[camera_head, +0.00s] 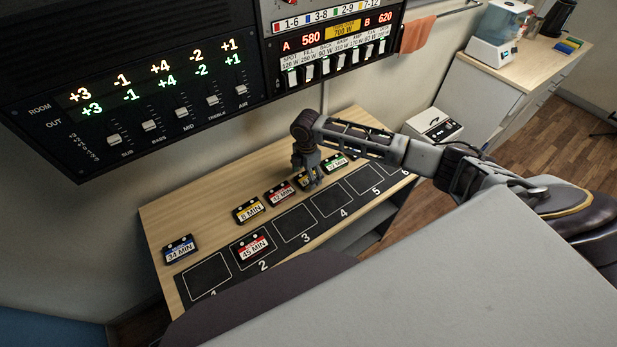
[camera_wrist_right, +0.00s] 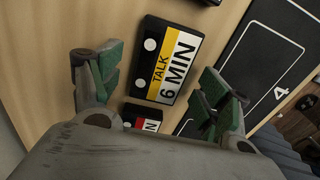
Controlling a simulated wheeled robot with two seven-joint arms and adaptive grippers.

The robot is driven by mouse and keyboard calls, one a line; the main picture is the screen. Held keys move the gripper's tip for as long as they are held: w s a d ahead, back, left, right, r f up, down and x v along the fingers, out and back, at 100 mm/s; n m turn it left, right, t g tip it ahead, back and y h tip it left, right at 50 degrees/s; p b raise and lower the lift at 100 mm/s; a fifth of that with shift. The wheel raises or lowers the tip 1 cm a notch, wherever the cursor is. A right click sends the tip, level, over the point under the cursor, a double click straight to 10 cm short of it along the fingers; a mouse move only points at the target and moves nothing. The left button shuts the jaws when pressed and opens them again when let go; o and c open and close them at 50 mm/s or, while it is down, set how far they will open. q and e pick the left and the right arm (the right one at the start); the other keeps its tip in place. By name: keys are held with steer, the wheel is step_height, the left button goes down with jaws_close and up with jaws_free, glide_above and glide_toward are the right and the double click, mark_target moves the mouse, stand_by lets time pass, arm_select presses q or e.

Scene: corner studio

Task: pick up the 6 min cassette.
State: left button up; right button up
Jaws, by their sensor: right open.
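The 6 min cassette (camera_wrist_right: 168,62) is black with a yellow and white label reading TALK 6 MIN. It lies flat on the wooden bench, in the middle of the right wrist view. In the head view only a bit of its yellow label (camera_head: 303,182) shows, the rest hidden by my right gripper. My right gripper (camera_head: 311,178) points down over it. In the right wrist view the green-padded fingers (camera_wrist_right: 160,84) are open, one on each side of the cassette and apart from it, with nothing held. My left gripper is not in view.
A red-labelled cassette (camera_head: 280,194) lies close on the left and a green-labelled one (camera_head: 336,162) on the right. A yellow (camera_head: 249,212) and a blue cassette (camera_head: 180,249) lie farther left. Another red one (camera_head: 253,247) is on slot 2. Slot 4 (camera_head: 337,207) is empty.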

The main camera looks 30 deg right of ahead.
steer(key=shift+f, duration=0.3)
steer(key=shift+c, duration=0.4)
steer(key=c, duration=1)
steer(key=shift+r, duration=0.1)
steer(key=shift+c, duration=0.2)
step_height(320, 180, up, 10)
